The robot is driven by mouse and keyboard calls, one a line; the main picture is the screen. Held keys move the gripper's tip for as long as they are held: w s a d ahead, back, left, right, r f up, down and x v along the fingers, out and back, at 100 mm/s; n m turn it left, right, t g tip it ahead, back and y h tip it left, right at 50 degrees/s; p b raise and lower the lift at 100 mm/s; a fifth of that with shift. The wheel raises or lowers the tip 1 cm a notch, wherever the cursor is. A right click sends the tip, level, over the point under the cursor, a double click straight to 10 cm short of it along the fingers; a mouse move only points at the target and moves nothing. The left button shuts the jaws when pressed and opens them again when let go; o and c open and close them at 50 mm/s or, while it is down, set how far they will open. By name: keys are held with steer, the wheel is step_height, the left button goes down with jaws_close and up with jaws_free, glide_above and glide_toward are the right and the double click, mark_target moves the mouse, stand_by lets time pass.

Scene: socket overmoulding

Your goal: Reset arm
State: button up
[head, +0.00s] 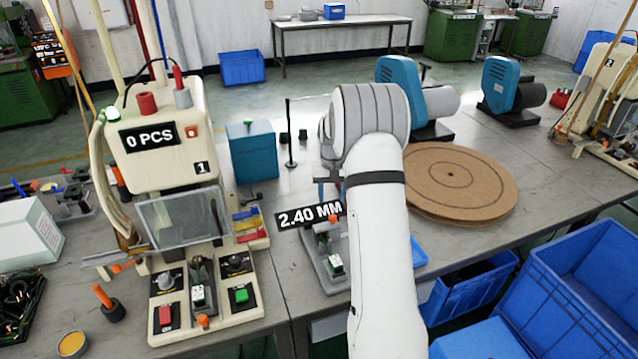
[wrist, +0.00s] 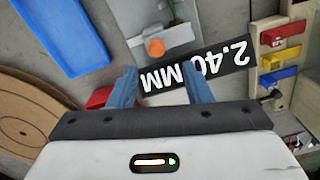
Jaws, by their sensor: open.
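My arm reaches forward from the bottom of the head view, over the workbench (head: 280,225). My gripper (wrist: 161,86) shows in the wrist view with its two blue fingers apart and nothing between them. In the head view my gripper is mostly hidden behind my arm. It is above a grey gauge fixture (head: 318,262) with an orange knob and a "2.40 MM" label (head: 310,215). In the wrist view the label (wrist: 232,62) lies just beyond the fingertips, with the orange knob (wrist: 155,47) above it. I cannot tell the exact height of the fingers.
A cream machine (head: 165,185) reading "0 PCS" stands left. A teal box (head: 253,150) and slim stand (head: 290,140) are behind. Round brown boards (head: 455,180) lie right of my arm. Blue bins (head: 570,290) fill the lower right.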

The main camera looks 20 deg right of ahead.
steer(key=shift+r, duration=0.1)
steer(key=s+a+r+n+t, duration=0.2)
steer(key=s+a+r, duration=0.8)
steer(key=s+r, duration=0.35)
steer(key=s+a+r, duration=0.1)
steer(key=s+a, duration=0.1)
steer(key=s, duration=0.4)
steer(key=s+a+n, duration=0.1)
steer(key=s+a, duration=0.2)
steer(key=s, duration=0.4)
steer(key=s+a+r+t, duration=0.1)
steer(key=s+a, duration=0.1)
steer(key=s, duration=0.5)
steer(key=shift+s+a+r, duration=0.25)
steer(key=shift+a+r, duration=0.05)
steer(key=shift+w, duration=0.1)
